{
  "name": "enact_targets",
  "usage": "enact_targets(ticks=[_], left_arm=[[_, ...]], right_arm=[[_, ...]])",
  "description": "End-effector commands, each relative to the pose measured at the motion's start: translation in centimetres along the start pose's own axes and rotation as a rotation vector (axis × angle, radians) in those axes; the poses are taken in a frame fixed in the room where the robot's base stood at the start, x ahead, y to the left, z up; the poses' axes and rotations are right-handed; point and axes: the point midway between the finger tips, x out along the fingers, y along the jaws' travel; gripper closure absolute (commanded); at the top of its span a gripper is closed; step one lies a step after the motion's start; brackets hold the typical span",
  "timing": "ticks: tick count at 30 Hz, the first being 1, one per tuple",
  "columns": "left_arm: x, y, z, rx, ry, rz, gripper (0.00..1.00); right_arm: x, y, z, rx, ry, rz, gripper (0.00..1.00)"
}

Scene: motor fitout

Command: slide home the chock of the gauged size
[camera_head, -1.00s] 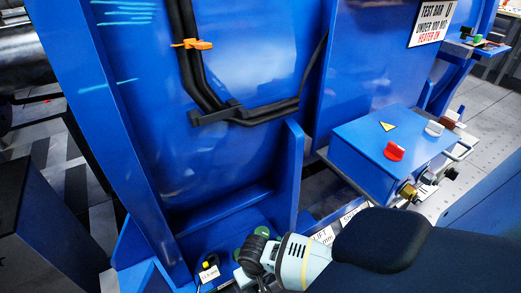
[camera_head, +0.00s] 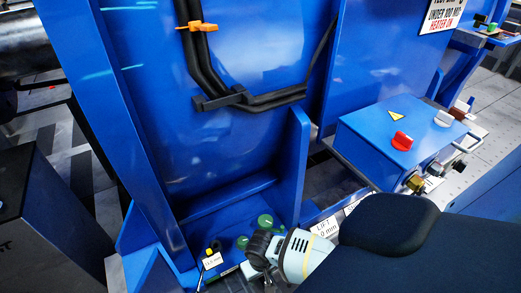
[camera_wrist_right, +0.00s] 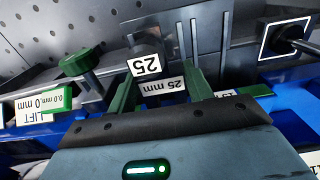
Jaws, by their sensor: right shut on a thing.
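My right gripper (camera_wrist_right: 160,92) has green fingers on both sides of a dark chock (camera_wrist_right: 150,45) marked "25" and "25 mm" (camera_wrist_right: 163,86). It is shut on this chock. In the head view my right gripper (camera_head: 258,262) is low in the middle, at the foot of the blue frame; its fingertips and the chock are hidden there. A "LIFT 0 mm" label (camera_head: 323,228) sits just right of it. My left gripper is not in view.
Green round knobs (camera_head: 265,220) stand close behind the gripper. A blue control box (camera_head: 375,150) with a red knob (camera_head: 402,141) stands at right. A blue upright plate (camera_head: 298,165) rises behind.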

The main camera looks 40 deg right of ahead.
Motion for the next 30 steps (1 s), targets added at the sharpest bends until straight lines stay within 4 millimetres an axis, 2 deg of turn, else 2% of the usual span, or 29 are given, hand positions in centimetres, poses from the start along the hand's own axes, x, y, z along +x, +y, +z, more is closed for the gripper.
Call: enact_targets(ticks=[6,15,30], left_arm=[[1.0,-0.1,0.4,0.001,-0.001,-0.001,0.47],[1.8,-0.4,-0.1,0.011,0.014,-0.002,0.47],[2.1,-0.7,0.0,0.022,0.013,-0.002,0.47]], right_arm=[[1.9,0.0,-0.1,0.002,0.000,-0.002,0.92],[3.6,-0.1,-0.1,0.001,0.002,-0.002,0.92],[3.9,-0.1,-0.2,0.001,0.003,-0.002,0.92]])
